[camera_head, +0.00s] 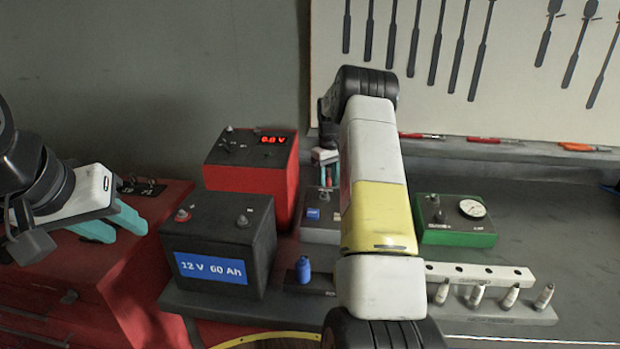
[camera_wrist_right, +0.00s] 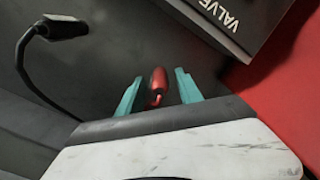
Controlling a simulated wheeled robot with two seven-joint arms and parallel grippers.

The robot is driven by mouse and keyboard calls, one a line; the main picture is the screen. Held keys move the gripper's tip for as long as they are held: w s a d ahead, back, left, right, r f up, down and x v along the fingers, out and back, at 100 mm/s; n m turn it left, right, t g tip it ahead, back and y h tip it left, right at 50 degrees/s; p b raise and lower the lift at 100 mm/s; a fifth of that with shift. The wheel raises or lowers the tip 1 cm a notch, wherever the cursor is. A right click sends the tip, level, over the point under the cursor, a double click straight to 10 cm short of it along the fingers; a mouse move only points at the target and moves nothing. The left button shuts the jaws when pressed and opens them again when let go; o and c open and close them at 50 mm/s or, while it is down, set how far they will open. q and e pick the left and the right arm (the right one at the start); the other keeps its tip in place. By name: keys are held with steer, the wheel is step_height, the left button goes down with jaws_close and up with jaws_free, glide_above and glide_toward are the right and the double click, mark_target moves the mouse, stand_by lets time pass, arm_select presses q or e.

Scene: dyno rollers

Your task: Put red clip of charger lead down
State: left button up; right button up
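The red clip (camera_wrist_right: 158,85) lies between the two teal fingers of my right gripper (camera_wrist_right: 157,92) in the right wrist view. Dark gaps show on both sides of it, so the fingers stand apart from it. In the head view my right gripper (camera_head: 326,170) points down behind the battery, partly hidden by my own arm. My left gripper (camera_head: 113,226) is open and empty at the left, over the red cabinet.
A 12 V 60 Ah battery (camera_head: 219,235) stands before the charger. A grey box (camera_head: 319,237) and a green gauge box (camera_head: 455,237) stand further right. A black cable with a dark end piece (camera_wrist_right: 62,28) and a box marked VALVE (camera_wrist_right: 215,22) show in the wrist view.

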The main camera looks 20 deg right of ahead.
mark_target(328, 177)
step_height(328, 177, up, 12)
steer(key=s+a+r+t, duration=0.1)
steer(key=s+a+r, duration=0.4)
steer(key=r, duration=0.4)
steer(key=s+a+r+m+t, duration=0.1)
steer(key=s+a+r, duration=0.2)
steer(key=s, duration=0.2)
steer(key=s+a+r+t, duration=0.1)
steer(key=s+a+r, duration=0.25)
steer(key=s, duration=0.25)
steer(key=s+a+f+t, duration=0.1)
steer(key=s+a+f, duration=0.1)
steer(key=s, duration=0.5)
steer(key=s+a+f+m+t+y, duration=0.1)
steer(key=s+a, duration=0.2)
steer(key=s, duration=0.5)
steer(key=s+a+f+m+t+y, duration=0.1)
steer(key=s+a+f, duration=0.1)
steer(key=s, duration=0.5)
steer(key=shift+s+a+f, duration=0.15)
steer(key=shift+a+f, duration=0.2)
steer(key=shift+a, duration=0.5)
